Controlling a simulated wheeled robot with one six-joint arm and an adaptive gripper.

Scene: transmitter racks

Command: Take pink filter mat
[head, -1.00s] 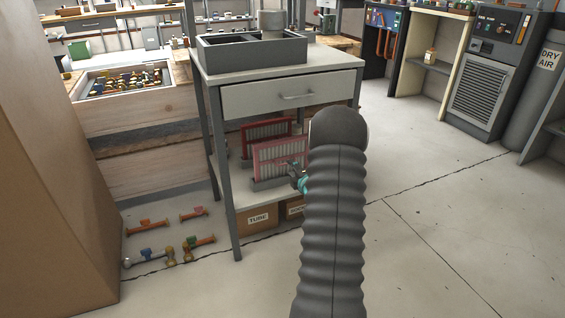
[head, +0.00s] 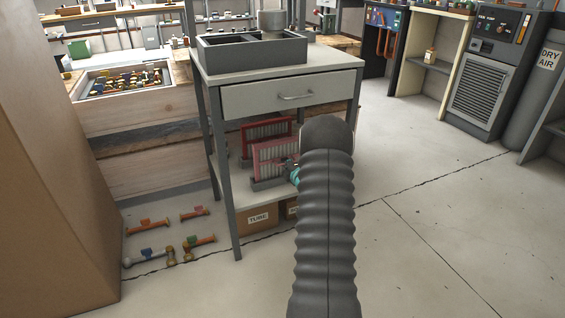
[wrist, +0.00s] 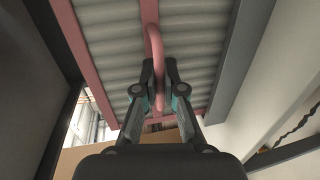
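The pink filter mat (head: 272,164), a pink frame around a pale pleated panel, stands upright in a grey holder on the lower shelf of the metal table. In the wrist view its pleated face (wrist: 105,50) and pink loop handle (wrist: 154,45) fill the upper middle. My gripper (wrist: 159,68) has its fingers drawn in on both sides of the handle and looks shut on it. In the head view my gripper (head: 291,170) is at the mat's right side, mostly hidden by my arm.
A red filter mat (head: 266,130) stands close behind the pink one. The table's drawer (head: 290,95) and legs frame the shelf. Cardboard boxes (head: 257,218) sit below. Pipe pieces (head: 150,226) lie on the floor at left; the floor at right is clear.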

